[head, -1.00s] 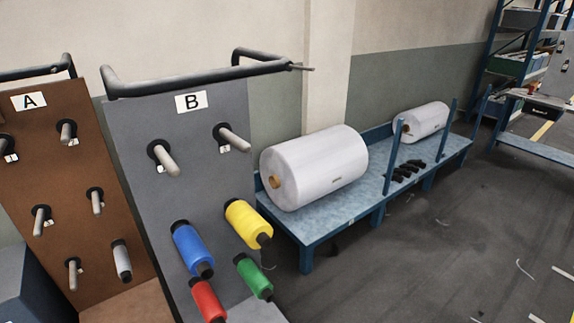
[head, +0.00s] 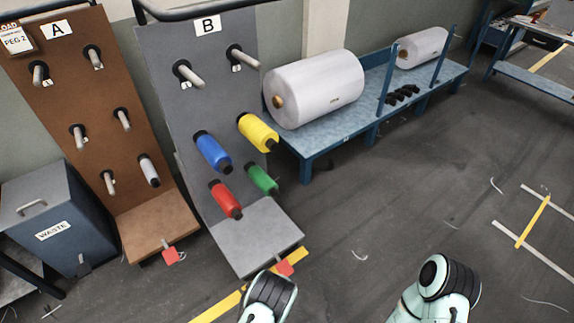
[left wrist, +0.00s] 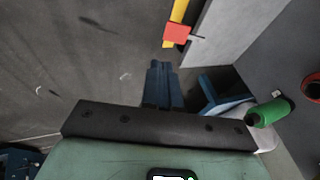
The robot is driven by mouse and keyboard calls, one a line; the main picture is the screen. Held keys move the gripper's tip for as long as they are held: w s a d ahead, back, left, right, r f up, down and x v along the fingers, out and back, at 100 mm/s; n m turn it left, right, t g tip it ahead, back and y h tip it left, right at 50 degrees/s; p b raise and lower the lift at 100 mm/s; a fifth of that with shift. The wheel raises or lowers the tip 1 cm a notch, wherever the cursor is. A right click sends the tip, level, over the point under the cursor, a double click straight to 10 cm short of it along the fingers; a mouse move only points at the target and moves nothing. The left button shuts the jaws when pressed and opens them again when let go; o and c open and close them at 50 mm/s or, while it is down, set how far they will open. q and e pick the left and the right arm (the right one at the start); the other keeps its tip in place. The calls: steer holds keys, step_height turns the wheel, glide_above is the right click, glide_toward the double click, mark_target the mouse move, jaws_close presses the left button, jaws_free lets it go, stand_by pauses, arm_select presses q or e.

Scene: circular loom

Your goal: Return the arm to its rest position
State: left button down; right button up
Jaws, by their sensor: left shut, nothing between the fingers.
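My left gripper (left wrist: 160,68) shows in the left wrist view, with its narrow fingers together and empty in front of a dark crossbar. Beyond it is floor, with a green spool (left wrist: 268,112) to the right. In the head view, two mint-and-black parts of my arms enter at the bottom edge; neither gripper shows there. Grey panel B (head: 163,100) carries a blue spool (head: 213,152), a yellow spool (head: 258,132), a red spool (head: 226,199) and a green spool (head: 262,180). Its two upper pegs are bare.
Brown panel A (head: 60,105) holds one pale spool (head: 149,170) and several bare pegs. A waste bin (head: 55,225) stands at left. A blue bench (head: 340,118) bears large white rolls (head: 315,88). The floor (head: 400,190) at right is mostly open, with scraps and tape markings.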

arm_select(q)
steer(key=s+a+f+n+g+b, duration=0.35)
steer(key=s+a+n, duration=0.35)
steer(key=s+a, duration=0.25)
steer(key=s+a+r+n+h+b, duration=0.25)
steer(key=s+n+b, duration=0.35)
steer(key=s+n, duration=0.45)
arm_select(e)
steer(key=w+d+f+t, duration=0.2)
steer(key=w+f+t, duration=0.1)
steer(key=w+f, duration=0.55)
arm_select(q)
steer(key=s+d+r+m+g+p, duration=0.1)
steer(key=s+r+p, duration=0.2)
steer(key=r+p, duration=0.5)
steer(key=s+d+r+m+g+p, duration=0.1)
steer(key=s+r+p, duration=0.1)
steer(key=r+p, duration=0.6)
steer(key=shift+s+r+g+p, duration=0.35)
steer(key=shift+s+r, duration=0.05)
steer(key=shift+r, duration=0.15)
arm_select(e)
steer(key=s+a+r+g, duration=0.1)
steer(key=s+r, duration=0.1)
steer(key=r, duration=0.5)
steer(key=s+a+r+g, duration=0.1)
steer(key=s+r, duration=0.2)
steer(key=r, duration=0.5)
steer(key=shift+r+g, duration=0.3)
